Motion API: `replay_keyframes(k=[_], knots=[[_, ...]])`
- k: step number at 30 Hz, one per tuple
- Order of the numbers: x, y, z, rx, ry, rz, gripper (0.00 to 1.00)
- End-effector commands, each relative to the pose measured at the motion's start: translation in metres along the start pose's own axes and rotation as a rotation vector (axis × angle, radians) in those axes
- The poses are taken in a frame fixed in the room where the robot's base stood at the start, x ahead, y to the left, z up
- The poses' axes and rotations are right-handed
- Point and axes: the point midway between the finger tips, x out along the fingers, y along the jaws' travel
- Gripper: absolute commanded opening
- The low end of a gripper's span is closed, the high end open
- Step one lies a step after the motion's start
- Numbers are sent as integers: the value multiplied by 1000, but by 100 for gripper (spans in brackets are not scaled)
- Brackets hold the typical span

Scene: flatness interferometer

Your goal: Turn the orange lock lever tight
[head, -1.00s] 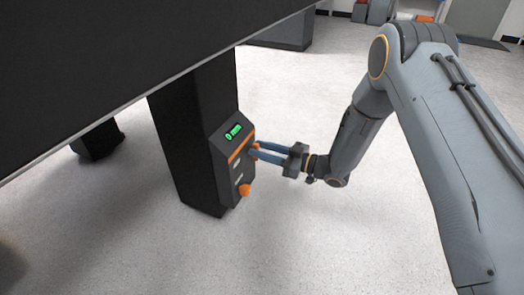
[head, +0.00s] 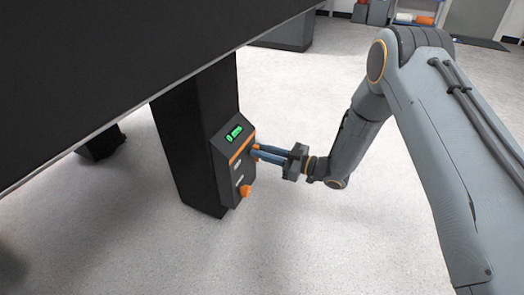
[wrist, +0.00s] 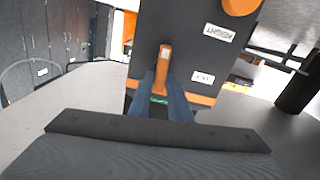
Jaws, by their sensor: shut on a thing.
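The orange lock lever (wrist: 163,62) sticks out from the dark control box (wrist: 192,57) in the wrist view. My gripper's two blue-grey fingers (wrist: 162,92) are shut on it, one on each side. In the head view my gripper (head: 259,152) reaches the box's right face from the right, with a bit of the lever (head: 257,146) showing at the fingertips. The fingers hide most of the lever there. The box is mounted on a black table leg (head: 187,150).
An orange knob (head: 246,191) sits lower on the same box, below the lever. A green-lit display (head: 234,133) is at the box's top. The black tabletop (head: 110,70) overhangs at upper left.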

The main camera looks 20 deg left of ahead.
Motion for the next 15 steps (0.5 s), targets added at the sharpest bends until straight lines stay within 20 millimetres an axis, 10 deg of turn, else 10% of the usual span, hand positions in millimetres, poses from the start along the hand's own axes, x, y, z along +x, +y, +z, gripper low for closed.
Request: replay_keyframes(k=[15], knots=[[-1,-9,1,-425,-4,0,0]])
